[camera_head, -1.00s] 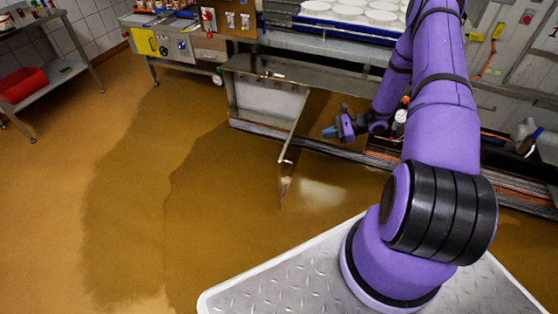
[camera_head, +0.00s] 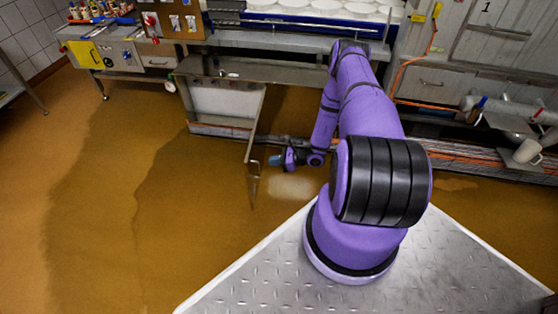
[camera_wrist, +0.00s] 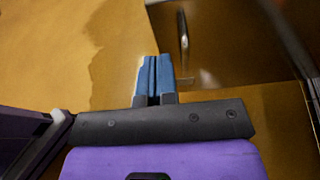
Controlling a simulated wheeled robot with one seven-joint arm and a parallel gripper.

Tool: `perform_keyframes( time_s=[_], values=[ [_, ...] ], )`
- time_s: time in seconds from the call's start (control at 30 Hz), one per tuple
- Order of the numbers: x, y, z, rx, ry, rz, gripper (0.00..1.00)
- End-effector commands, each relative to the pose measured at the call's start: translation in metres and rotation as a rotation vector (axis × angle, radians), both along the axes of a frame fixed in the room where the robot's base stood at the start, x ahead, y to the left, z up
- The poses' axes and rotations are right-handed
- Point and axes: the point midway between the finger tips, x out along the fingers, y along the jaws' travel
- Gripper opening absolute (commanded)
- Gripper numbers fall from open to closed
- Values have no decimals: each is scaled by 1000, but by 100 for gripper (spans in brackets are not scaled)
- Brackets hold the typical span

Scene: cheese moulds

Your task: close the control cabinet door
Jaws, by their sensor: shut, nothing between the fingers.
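The control cabinet door (camera_head: 257,122) stands open, seen nearly edge-on in the head view as a thin metal panel jutting out from the low cabinet under the bench. In the wrist view its brownish metal face (camera_wrist: 222,45) fills the upper right, with a bar handle (camera_wrist: 183,34) near its left edge. My gripper (camera_head: 274,160) is just right of the door's free edge in the head view, low above the floor. In the wrist view its blue fingers (camera_wrist: 153,72) are together and empty, close to the door's lower left corner. I cannot tell whether they touch it.
The bench (camera_head: 300,42) with white moulds runs along the back. A yellow-fronted machine (camera_head: 88,53) stands at the back left. Pipes and a white jug (camera_head: 526,151) are at the right. The wet brown floor (camera_head: 120,220) left of the door is clear.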

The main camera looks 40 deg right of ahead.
Motion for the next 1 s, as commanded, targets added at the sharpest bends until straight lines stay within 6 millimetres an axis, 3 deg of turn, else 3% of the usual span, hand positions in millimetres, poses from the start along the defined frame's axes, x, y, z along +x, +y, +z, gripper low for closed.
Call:
perform_keyframes(
  time_s=[0.27, 0.5, 1.0],
  values=[
    [36, 34, -16, 0, 0, 3, 0],
    [58, 53, -15, -2, 0, 3, 0],
    [64, 59, -15, -1, 0, 1, 0]
  ],
)
